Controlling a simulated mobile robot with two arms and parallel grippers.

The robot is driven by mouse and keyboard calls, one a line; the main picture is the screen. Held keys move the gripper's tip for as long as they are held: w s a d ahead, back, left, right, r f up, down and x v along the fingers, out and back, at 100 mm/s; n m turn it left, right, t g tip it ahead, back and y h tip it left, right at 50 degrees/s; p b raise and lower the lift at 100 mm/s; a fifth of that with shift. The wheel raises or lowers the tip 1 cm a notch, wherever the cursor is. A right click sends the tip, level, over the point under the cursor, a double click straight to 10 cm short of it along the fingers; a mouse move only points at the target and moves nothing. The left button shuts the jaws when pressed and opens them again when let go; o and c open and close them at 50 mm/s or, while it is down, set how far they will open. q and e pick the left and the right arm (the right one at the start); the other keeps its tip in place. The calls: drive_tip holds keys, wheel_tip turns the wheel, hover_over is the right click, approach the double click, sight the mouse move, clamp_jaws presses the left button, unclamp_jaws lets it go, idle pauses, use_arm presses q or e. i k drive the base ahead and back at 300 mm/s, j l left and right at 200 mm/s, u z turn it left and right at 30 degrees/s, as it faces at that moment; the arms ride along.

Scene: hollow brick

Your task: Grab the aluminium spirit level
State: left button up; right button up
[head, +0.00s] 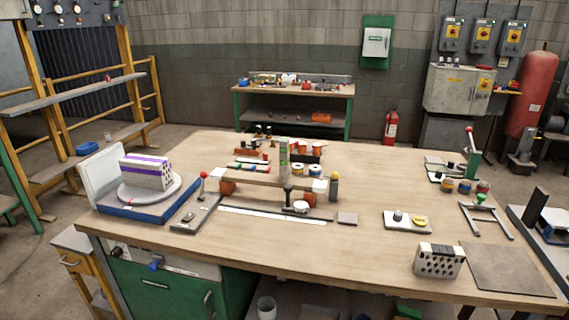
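I cannot tell for certain which thing is the aluminium spirit level. A long, thin pale strip (275,214) lies flat near the middle of the wooden workbench (370,255); it may be the level or a rule. A short greenish-grey upright piece (284,157) stands behind it at the wooden bar (255,178), and its markings are too small to read. Neither of my grippers is in view.
A perforated brick (435,264) stands at the front right by a dark flat plate (507,270). Another brick (147,172) sits on a round turntable (150,193) at left. Small spools and knobbed tools crowd the middle. The front centre is clear.

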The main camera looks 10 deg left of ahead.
sight(283, 148)
drive_tip(key=i+j, duration=0.1)
drive_tip(key=j, duration=0.25)
drive_tip(key=i+j, duration=0.15)
drive_tip(key=j, duration=0.2)
drive_tip(key=i+j, duration=0.1)
drive_tip(key=j, duration=0.25)
drive_tip(key=i+j, duration=0.1)
drive_tip(key=j, duration=0.25)
